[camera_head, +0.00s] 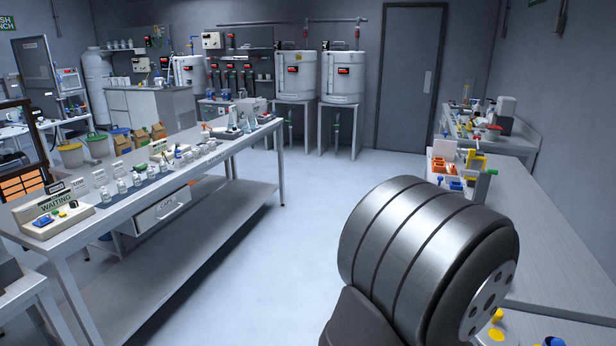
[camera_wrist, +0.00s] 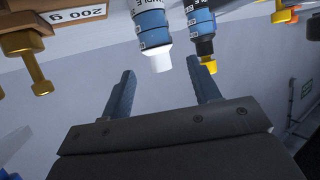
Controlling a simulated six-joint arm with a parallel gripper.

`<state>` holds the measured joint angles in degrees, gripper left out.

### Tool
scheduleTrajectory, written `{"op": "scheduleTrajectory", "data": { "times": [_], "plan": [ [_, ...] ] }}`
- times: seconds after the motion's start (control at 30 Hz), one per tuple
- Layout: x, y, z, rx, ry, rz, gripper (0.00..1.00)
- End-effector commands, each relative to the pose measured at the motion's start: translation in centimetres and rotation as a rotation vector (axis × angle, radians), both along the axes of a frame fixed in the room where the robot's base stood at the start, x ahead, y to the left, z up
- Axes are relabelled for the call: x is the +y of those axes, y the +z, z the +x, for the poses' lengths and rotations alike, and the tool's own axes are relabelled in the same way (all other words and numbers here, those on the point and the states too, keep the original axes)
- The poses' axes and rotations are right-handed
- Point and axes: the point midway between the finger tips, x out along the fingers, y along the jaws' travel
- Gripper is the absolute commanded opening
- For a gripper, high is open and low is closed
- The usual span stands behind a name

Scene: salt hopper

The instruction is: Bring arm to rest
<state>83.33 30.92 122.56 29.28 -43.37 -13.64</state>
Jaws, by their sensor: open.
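My gripper (camera_wrist: 160,70) shows in the wrist view with its two dark fingers spread apart. I see nothing clamped between them. A blue-labelled bottle with a white cap (camera_wrist: 157,60) appears just past the fingertips, upside down in the picture. A similar bottle with a black neck and yellow tip (camera_wrist: 207,66) is beside the right finger. How far these bottles are from the fingers I cannot tell. In the head view a large grey link of my arm fills the lower right, and the gripper is out of sight.
In the head view, a long bench (camera_head: 225,158) with small bottles stands left, and a right-hand bench (camera_head: 560,235) runs beside my arm. The floor (camera_head: 310,190) between is clear.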

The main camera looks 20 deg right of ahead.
Motion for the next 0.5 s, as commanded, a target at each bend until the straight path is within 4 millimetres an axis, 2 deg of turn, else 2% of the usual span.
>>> {"op": "scheduleTrajectory", "data": {
  "times": [0.5],
  "plan": [
    [7.1,3.2,1.9,0.000,0.002,-0.002,0.56]
  ]
}}
